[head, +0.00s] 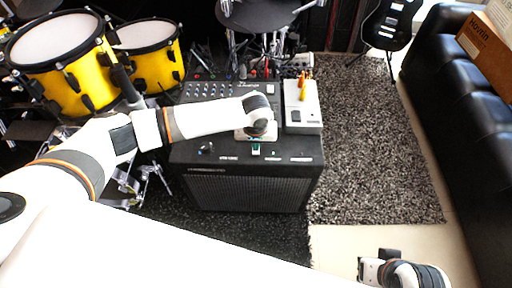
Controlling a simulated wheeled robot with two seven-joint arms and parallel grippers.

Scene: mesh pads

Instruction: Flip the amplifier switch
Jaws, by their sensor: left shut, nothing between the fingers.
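The amplifier (248,192) is a black box with a dark grille front, standing on the dark rug in the middle of the head view. Its top carries small controls and white labels. A small green-and-white piece (256,149), which looks like the switch, stands near the middle of the top. My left gripper (256,139) is shut and empty, pointing down just behind or over this piece. I cannot tell whether they touch. The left wrist hides part of the amplifier's back. My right gripper (368,268) is at the bottom right, far from the amplifier; its fingers are unclear.
A mixer (215,91) and a white box (301,116) with yellow things on it sit behind the amplifier. Yellow drums (60,62) stand at left. A black sofa (462,130) runs along the right. The grey rug (375,165) right of the amplifier is clear.

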